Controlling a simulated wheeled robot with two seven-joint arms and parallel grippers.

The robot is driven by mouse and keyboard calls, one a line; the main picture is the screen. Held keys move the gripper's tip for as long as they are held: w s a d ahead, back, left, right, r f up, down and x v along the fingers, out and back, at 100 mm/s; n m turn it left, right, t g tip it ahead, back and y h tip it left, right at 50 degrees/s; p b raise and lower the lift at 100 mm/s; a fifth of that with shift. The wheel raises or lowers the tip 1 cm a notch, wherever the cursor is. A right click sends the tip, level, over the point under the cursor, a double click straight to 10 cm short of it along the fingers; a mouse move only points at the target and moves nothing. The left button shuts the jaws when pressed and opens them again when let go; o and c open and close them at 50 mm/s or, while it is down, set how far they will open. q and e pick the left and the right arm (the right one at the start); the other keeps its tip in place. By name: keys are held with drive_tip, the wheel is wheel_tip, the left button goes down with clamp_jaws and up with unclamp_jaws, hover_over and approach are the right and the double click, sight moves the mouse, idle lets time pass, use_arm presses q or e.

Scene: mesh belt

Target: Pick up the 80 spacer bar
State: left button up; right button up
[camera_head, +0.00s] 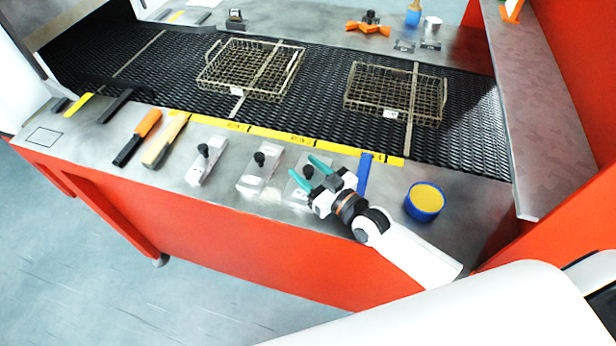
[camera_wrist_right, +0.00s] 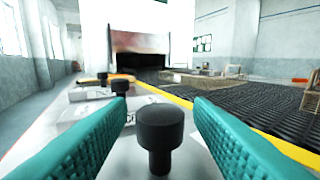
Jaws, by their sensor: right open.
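Three pale metal spacer bars with black knobs lie in a row on the near ledge: a left bar (camera_head: 200,172), a middle bar (camera_head: 252,182) and a right bar (camera_head: 297,192). Their labels are too small to read, so I cannot tell which is the 80. My right gripper (camera_head: 307,165), with teal fingers, is open over the right bar. In the right wrist view its black knob (camera_wrist_right: 160,130) stands between the open fingers (camera_wrist_right: 160,108), apart from both. The arm partly hides this bar in the head view. My left gripper is not in view.
A blue strip (camera_head: 364,175) and a blue-rimmed yellow round tub (camera_head: 425,198) lie right of the gripper. Orange-handled (camera_head: 147,124) and cream-handled (camera_head: 160,147) tools lie left. Beyond the yellow strip (camera_head: 270,134), two wire baskets (camera_head: 250,68) (camera_head: 395,92) rest on the black mesh belt (camera_head: 320,100).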

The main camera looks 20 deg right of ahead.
drive_tip(key=shift+s, duration=0.1)
clamp_jaws()
drive_tip(key=shift+r, duration=0.1)
